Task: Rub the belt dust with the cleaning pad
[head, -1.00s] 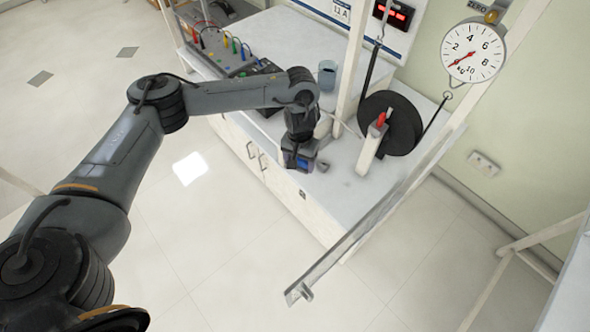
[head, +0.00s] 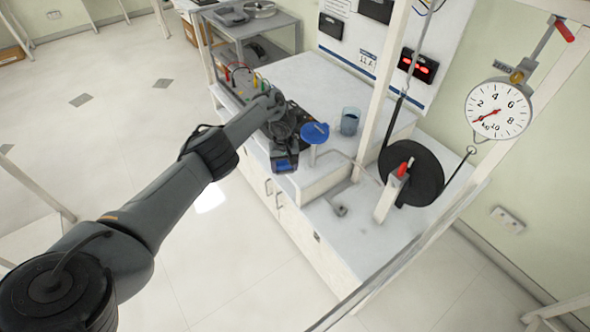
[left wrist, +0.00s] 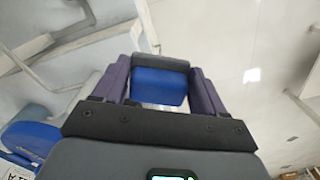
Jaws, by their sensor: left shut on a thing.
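My left gripper (head: 284,163) hangs over the left edge of the bench's lower top, pointing down; its fingertips are hard to make out there. In the left wrist view my left gripper (left wrist: 163,75) has its two purple fingers on either side of the cleaning pad (left wrist: 160,86), a blue block with a grey edge. The belt (head: 397,118) is a dark strap running from the upper hook around the black wheel (head: 412,172) to the hook under the dial scale. The gripper is well left of the belt and apart from it. I cannot make out the dust.
A blue round-topped stand (head: 315,132) is right beside my left gripper. A cup (head: 350,121) stands behind it. White frame bars and the dial scale (head: 498,109) crowd the right.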

